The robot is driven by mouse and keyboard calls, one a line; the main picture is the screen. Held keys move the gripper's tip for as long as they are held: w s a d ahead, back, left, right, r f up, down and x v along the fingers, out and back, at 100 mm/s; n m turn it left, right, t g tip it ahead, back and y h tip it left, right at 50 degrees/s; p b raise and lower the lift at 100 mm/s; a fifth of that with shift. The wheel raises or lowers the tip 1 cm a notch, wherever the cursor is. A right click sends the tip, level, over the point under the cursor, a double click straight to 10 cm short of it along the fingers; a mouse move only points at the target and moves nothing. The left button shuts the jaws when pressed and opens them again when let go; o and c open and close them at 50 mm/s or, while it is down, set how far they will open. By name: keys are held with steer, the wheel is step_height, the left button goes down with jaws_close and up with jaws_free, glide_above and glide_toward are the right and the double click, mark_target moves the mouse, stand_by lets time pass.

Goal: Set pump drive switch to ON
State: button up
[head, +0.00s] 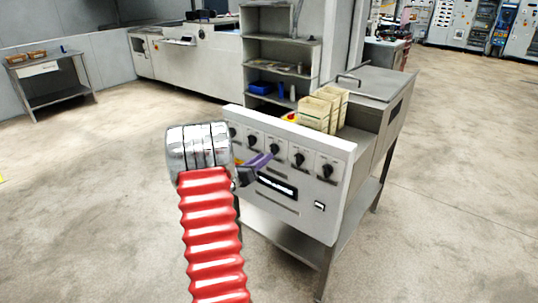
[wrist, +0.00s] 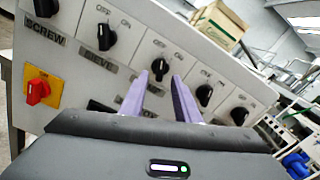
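A row of black rotary knobs runs along the light grey control panel (head: 335,150). In the wrist view the leftmost knob (wrist: 46,7) is labelled SCREW and the second knob (wrist: 106,37) SIEVE. The label of the third knob (wrist: 160,68) is mostly hidden by my fingers. The fourth (wrist: 204,94) and fifth (wrist: 239,116) have labels too small to read, so I cannot tell which is the pump drive switch. My gripper (wrist: 159,77) is open, its purple fingertips spread around the third knob's outline; contact cannot be told. The gripper (head: 271,156) also shows at this knob.
A red knob on a yellow plate (wrist: 37,88) sits below the SCREW label. A dark display (head: 277,185) and a small switch (head: 320,206) are lower on the panel. Cream boxes (head: 320,108) stand on top of the machine. Open floor lies to the left and right.

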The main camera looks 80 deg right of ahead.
mark_target(274, 149)
steer(key=shift+x, duration=1.95)
steer(key=shift+c, duration=0.2)
jaws_close()
